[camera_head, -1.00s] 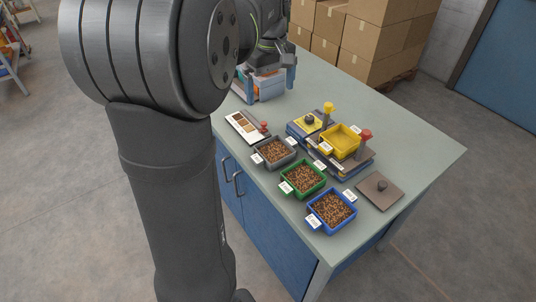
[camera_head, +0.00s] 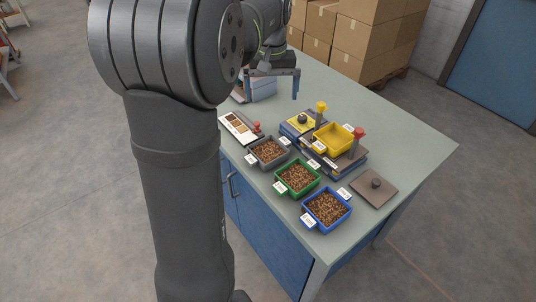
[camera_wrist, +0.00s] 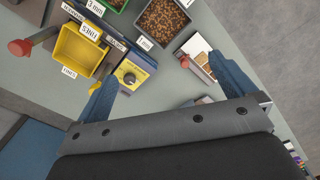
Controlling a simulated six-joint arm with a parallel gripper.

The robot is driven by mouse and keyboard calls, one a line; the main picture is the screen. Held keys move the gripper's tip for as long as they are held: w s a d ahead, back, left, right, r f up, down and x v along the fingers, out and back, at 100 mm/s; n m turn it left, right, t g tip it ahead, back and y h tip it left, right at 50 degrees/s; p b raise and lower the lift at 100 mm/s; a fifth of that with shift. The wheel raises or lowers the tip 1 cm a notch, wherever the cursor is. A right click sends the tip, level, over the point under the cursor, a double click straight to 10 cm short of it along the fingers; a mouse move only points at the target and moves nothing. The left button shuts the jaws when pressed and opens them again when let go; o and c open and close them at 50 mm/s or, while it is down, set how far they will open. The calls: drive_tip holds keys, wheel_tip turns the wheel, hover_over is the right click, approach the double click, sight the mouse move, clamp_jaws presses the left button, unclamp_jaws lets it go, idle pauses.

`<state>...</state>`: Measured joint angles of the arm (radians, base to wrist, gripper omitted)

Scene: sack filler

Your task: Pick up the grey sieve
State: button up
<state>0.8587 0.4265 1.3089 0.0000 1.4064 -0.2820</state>
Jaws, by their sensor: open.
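The grey sieve (camera_head: 285,155) is a square grey tray holding brown granules, near the table's left front edge, in a row with a green and a blue one. In the wrist view the grey sieve (camera_wrist: 142,23) shows at the top middle, beside a "1 mm" label. My gripper (camera_head: 273,90) is over the back left of the table, beyond the grey sieve and apart from it. In the wrist view my gripper (camera_wrist: 165,88) has its two blue fingers wide apart with nothing between them but table top.
The green sieve (camera_head: 298,196) and blue sieve (camera_head: 327,228) stand in front. A yellow tray (camera_head: 333,138) sits on a machine with a red knob (camera_head: 359,133). A sample card (camera_head: 236,125) lies left of the grey sieve. A flat plate (camera_head: 374,188) lies right. Cardboard boxes (camera_head: 365,45) stand behind.

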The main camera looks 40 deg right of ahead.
sight(282, 142)
drive_tip(key=d+f+m, duration=0.1)
drive_tip(key=f+m, duration=0.2)
drive_tip(key=f, duration=0.2)
drive_tip(key=d+f+m, duration=0.2)
drive_tip(key=f+m, duration=0.2)
drive_tip(key=f, duration=0.2)
drive_tip(key=d+f+m, duration=0.2)
drive_tip(key=f+m, duration=0.2)
drive_tip(key=f, duration=0.1)
drive_tip(key=shift+f, duration=0.4)
drive_tip(key=shift+a+f, duration=0.15)
drive_tip(key=shift+f, duration=1.2)
drive_tip(key=shift+a+f, duration=0.1)
drive_tip(key=shift+f, duration=1.2)
drive_tip(key=shift+c, duration=0.4)
drive_tip(key=c, duration=0.8)
